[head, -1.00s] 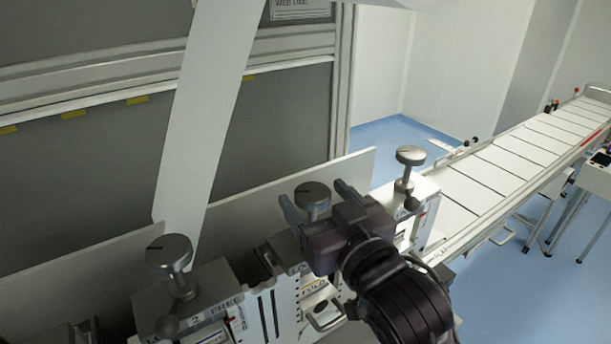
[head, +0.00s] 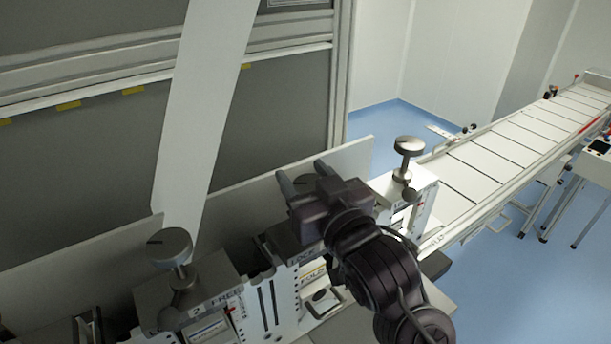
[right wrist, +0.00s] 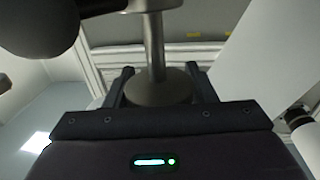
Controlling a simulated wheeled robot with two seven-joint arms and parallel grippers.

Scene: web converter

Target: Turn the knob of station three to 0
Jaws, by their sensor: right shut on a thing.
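The middle round metal knob (head: 304,181) stands in the row of stations, right of the station marked 2. My right gripper (head: 303,174) is shut on this knob, with one finger on each side of it. The right wrist view shows the knob's round grey head (right wrist: 162,86) between the two dark fingers, with a post beyond it. Most of the knob's top and its mark are hidden by the gripper in the head view, so I cannot read its setting. My left gripper is not in view.
Another knob (head: 170,247) stands on the station at the left, and one (head: 408,147) on the station at the right. A white web strip (head: 205,110) hangs behind the stations. A slatted conveyor (head: 520,140) runs off to the right above blue floor.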

